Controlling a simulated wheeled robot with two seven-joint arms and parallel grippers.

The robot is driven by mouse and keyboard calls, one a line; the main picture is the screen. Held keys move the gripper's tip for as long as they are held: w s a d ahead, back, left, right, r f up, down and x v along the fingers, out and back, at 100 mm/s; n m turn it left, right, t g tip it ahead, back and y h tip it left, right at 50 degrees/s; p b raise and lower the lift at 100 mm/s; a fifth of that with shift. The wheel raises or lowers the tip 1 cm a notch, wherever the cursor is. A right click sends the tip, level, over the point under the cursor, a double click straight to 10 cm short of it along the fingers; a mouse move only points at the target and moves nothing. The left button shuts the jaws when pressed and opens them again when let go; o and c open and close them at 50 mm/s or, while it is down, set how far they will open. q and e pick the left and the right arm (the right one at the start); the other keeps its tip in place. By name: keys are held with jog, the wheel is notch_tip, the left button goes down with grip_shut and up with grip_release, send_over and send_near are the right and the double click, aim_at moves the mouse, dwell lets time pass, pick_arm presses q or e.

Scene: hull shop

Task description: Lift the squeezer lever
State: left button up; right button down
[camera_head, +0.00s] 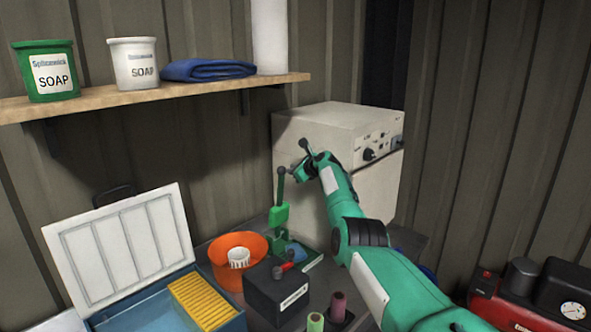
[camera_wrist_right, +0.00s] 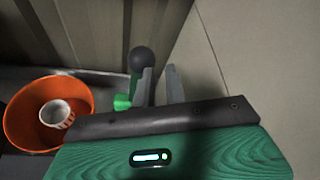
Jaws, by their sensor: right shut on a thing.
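The green squeezer (camera_head: 278,216) stands on the bench, its lever upright with a dark ball knob (camera_head: 281,171) on top. In the right wrist view the dark knob (camera_wrist_right: 141,60) shows beside the left finger, with part of the green squeezer (camera_wrist_right: 122,102) below it. My right gripper (camera_head: 297,168) is at the upper lever, near the knob. It is shut on the lever, though a gap shows between its fingers (camera_wrist_right: 161,85) and the contact is not clear. The squeezer's base is partly hidden by the dark box. My left gripper is not in view.
An orange bowl (camera_head: 222,273) with a white cup inside stands left of the squeezer. A dark box (camera_head: 268,297) with a red handle stands in front. A beige cabinet (camera_head: 325,122) is close behind my gripper. An open blue case (camera_head: 160,318) is at the lower left.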

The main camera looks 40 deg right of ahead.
jog(key=shift+w+a+r, duration=0.15)
jog(key=shift+w+r, duration=0.1)
jog(key=shift+r, duration=0.3)
jog(key=shift+w+a+r, duration=0.1)
jog(key=shift+w+r, duration=0.15)
jog(key=shift+r, duration=0.4)
jog(key=r+p, duration=0.1)
jog(key=p, duration=0.1)
jog(key=w+a+r+p, duration=0.1)
jog(key=p, duration=0.1)
jog(key=r+p, duration=0.2)
jog(key=shift+w+a+r, duration=0.1)
jog(key=shift+w+a, duration=0.15)
jog(key=shift+w, duration=0.15)
jog(key=s+r+p, duration=0.1)
jog(key=s+d+r+p, duration=0.1)
jog(key=s+r, duration=0.1)
jog(key=shift+s+d+r, duration=0.1)
jog(key=shift+s+r, duration=0.05)
jog(key=shift+r, duration=0.1)
